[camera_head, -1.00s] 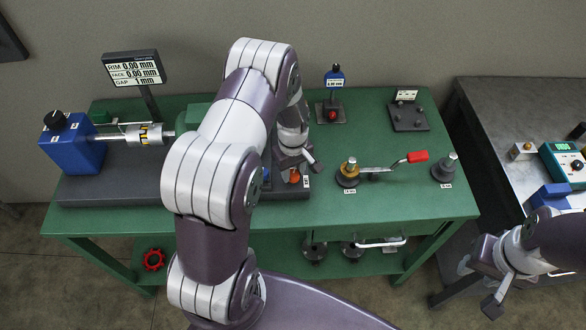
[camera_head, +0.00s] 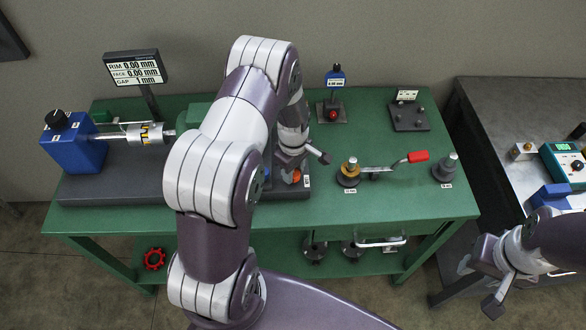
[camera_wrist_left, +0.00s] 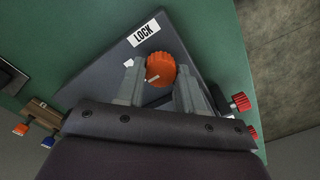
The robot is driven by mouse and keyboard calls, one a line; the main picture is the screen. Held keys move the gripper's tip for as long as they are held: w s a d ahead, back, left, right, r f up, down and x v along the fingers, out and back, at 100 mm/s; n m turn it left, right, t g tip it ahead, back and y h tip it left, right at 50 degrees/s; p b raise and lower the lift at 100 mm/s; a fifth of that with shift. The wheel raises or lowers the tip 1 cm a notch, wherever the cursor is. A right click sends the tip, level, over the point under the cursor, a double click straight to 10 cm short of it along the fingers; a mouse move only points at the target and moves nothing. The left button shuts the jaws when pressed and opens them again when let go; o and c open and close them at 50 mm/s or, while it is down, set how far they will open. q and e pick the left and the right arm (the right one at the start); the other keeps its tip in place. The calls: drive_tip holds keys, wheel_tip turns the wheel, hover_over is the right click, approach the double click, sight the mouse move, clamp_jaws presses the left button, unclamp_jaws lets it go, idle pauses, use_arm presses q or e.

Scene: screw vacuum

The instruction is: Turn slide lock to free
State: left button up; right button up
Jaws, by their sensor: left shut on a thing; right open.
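The slide lock is an orange ribbed knob (camera_wrist_left: 161,68) on a dark base plate, close to a white LOCK label (camera_wrist_left: 144,32) in the left wrist view. A pale line on the knob points toward the lower left, and a small white arrow lies on the plate beside it. My left gripper (camera_wrist_left: 160,88) is shut on the knob, one finger on each side. In the head view the knob (camera_head: 296,176) shows partly below my left gripper (camera_head: 303,161). My right gripper (camera_head: 479,286) is open and empty at lower right, off the green table.
A blue block with a shaft and dial (camera_head: 75,145) stands at left, with a display (camera_head: 134,68) behind. A red-handled lever (camera_head: 416,157) and posts stand right of my left gripper. A grey side table (camera_head: 490,125) holds instruments.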

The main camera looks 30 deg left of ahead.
sight(294, 172)
use_arm(q)
drive_tip(key=shift+w+r, duration=0.2)
drive_tip(key=o, duration=1)
drive_tip(key=shift+o, duration=0.2)
drive_tip(key=shift+s, duration=0.15)
drive_tip(key=shift+f, duration=0.1)
wheel_tip(294, 172, up, 13)
drive_tip(key=b, duration=0.1)
drive_tip(key=shift+b, duration=0.4)
drive_tip(key=shift+f, duration=0.1)
